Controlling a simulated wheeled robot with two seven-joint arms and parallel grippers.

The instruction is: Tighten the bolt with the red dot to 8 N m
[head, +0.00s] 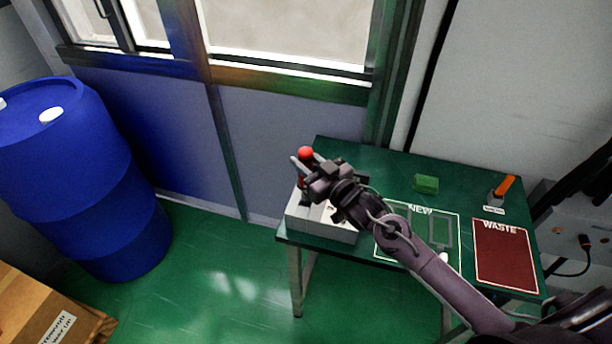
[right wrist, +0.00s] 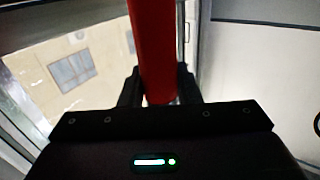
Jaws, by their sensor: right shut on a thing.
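My right gripper (head: 303,174) is over the left end of the green table, above a light grey box (head: 322,226). It is shut on a red-handled tool (head: 306,153), whose rounded red top sticks up above the fingers. In the right wrist view the tool's red handle (right wrist: 157,50) stands between the two dark fingers. The tool's lower end is hidden by the gripper, so I cannot tell whether it touches the box. I cannot make out any bolt or red dot. My left gripper is not in view.
The green table (head: 365,163) carries a green block (head: 426,184), an orange-handled item (head: 504,187) in a labelled holder, a NEW area (head: 390,212) and a dark red WASTE area (head: 505,255). A blue drum (head: 95,190) and a cardboard box (head: 40,315) stand at left.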

